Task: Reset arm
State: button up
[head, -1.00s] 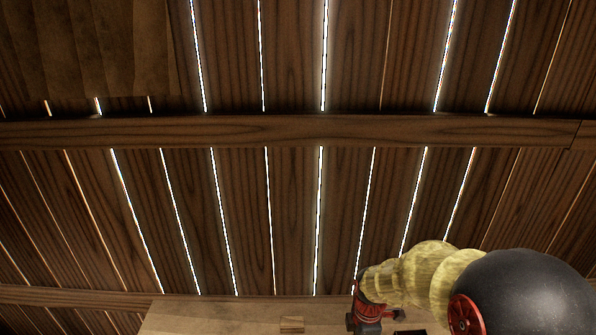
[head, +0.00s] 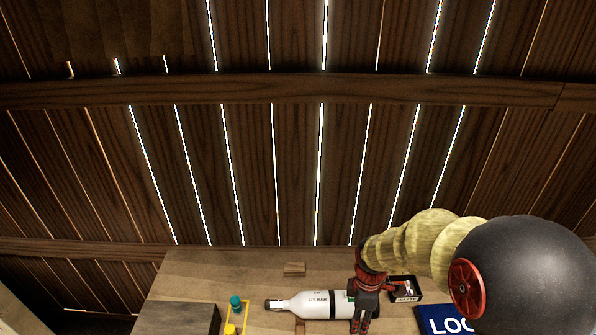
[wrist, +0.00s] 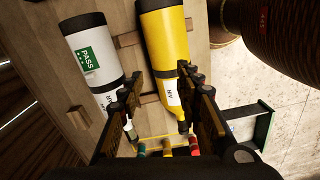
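My gripper (head: 363,318) hangs over the table in the head view, below my bent arm. In the wrist view my gripper (wrist: 159,78) has its two fingers apart, with nothing held between them. A yellow bottle (wrist: 163,35) lies beyond the fingers there, its lower end partly behind the right finger. A white bottle (wrist: 90,50) with a green PASS label lies to its left. In the head view a white bottle (head: 305,303) lies on the table, and my gripper covers its right end.
The wooden table (head: 210,270) stands against a plank wall. It bears a dark box (head: 175,318), a teal cap (head: 235,301), a yellow cap (head: 230,329), a small wooden block (head: 294,269), a black tray (head: 407,289) and a blue sign (head: 445,320). The air above is clear.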

jog(key=s+d+r+m+t+b, duration=0.2)
jog(key=s+r+m+t+b, duration=0.3)
jog(key=s+r+m+b, duration=0.8)
jog(key=s+r+m, duration=0.1)
jog(key=s+m, duration=0.2)
jog(key=shift+t+b, duration=0.3)
jog(key=shift+t, duration=0.1)
jog(key=shift+r, duration=0.1)
jog(key=shift+c, duration=0.6)
